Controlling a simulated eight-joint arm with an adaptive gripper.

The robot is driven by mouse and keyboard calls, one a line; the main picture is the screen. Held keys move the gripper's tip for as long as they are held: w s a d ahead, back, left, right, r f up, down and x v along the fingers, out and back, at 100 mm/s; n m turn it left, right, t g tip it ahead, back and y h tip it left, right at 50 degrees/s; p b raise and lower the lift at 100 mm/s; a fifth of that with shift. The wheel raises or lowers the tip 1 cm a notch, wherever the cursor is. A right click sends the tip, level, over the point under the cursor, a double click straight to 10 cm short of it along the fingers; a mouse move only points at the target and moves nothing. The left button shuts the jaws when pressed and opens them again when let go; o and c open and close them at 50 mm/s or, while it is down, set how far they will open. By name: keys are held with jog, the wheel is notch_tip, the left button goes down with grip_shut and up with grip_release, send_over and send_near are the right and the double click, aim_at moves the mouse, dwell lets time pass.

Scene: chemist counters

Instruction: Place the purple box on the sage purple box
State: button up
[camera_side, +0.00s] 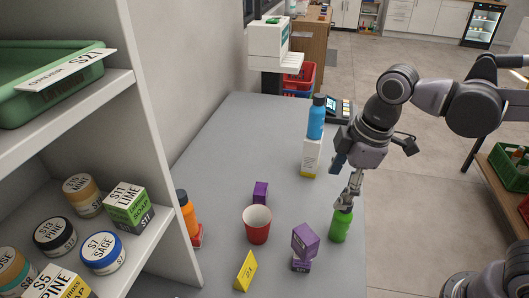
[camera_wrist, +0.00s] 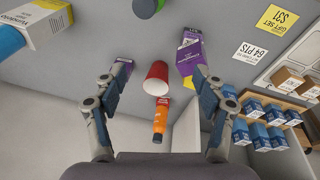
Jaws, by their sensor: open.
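A purple box (camera_side: 305,241) sits askew on top of another purple box (camera_side: 300,264) near the front of the grey counter. In the wrist view this stack (camera_wrist: 188,52) shows near my right finger. Another small purple box (camera_side: 260,193) stands farther back behind the red cup; it appears by my left finger in the wrist view (camera_wrist: 123,66). The labels are too small to tell which one is sage. My gripper (camera_side: 349,198) is open and empty (camera_wrist: 160,84), with its fingers over or just behind the green bottle, apart from the stacked boxes.
A green bottle (camera_side: 340,226) stands right of the stack. A blue bottle (camera_side: 316,118) stands on a white box (camera_side: 311,158) behind. The counter's middle is clear.

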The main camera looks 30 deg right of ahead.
jog(key=s+d+f+m+t, duration=0.1)
jog(key=d+m+t, duration=0.3)
jog(key=d+m, duration=0.7)
jog(key=shift+s+d+f+t+h, duration=0.15)
jog(key=shift+s+f+t+h, duration=0.2)
jog(key=shift+f+t+h, duration=0.1)
dwell(0.4)
